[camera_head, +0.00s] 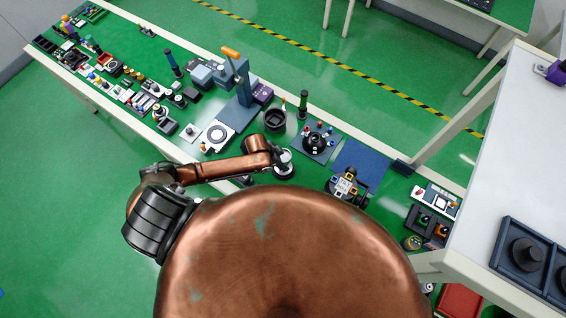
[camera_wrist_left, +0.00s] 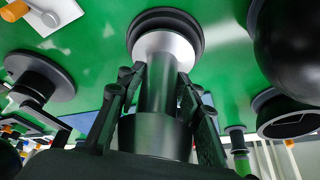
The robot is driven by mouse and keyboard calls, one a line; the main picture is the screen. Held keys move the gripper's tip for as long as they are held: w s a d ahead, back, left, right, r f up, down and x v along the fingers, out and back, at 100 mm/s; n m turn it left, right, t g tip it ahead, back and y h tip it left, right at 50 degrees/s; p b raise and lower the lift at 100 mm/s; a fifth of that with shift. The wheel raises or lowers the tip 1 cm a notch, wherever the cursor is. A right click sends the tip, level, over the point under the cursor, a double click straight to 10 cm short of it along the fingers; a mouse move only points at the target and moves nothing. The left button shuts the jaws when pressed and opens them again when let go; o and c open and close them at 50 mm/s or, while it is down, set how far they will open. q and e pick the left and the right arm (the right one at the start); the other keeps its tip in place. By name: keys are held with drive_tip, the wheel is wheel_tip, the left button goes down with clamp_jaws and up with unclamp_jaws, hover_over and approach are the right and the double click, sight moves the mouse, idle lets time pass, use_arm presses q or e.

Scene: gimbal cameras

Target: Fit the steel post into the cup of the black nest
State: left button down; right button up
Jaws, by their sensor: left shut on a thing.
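My left gripper (camera_wrist_left: 150,100) is shut on the steel post (camera_wrist_left: 158,85), a dark grey cylinder between its two black fingers. It also shows in the head view (camera_head: 279,157), over the front edge of the bench, partly hidden by my arm. A wider bright silver part (camera_wrist_left: 167,48) shows at the post's far end, against a round black ring (camera_wrist_left: 166,20). I cannot tell whether this ring is the nest or whether the post sits in its cup. In the head view a pale disc (camera_head: 284,168) shows just below the gripper. My right gripper is out of view.
A black bowl (camera_head: 275,119) stands behind the gripper. A blue-grey press (camera_head: 243,95) rises behind left. Many small parts crowd the bench's left end.

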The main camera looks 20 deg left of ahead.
use_arm(q)
drive_tip(key=shift+w+f, duration=0.1)
drive_tip(key=shift+f, duration=0.05)
drive_tip(key=c, duration=1.6)
unclamp_jaws()
drive_tip(key=o, duration=0.3)
drive_tip(key=shift+o, duration=0.2)
drive_tip(key=shift+s+f, duration=0.15)
drive_tip(key=shift+s, duration=0.05)
drive_tip(key=v, duration=1.2)
drive_tip(key=shift+w, duration=0.1)
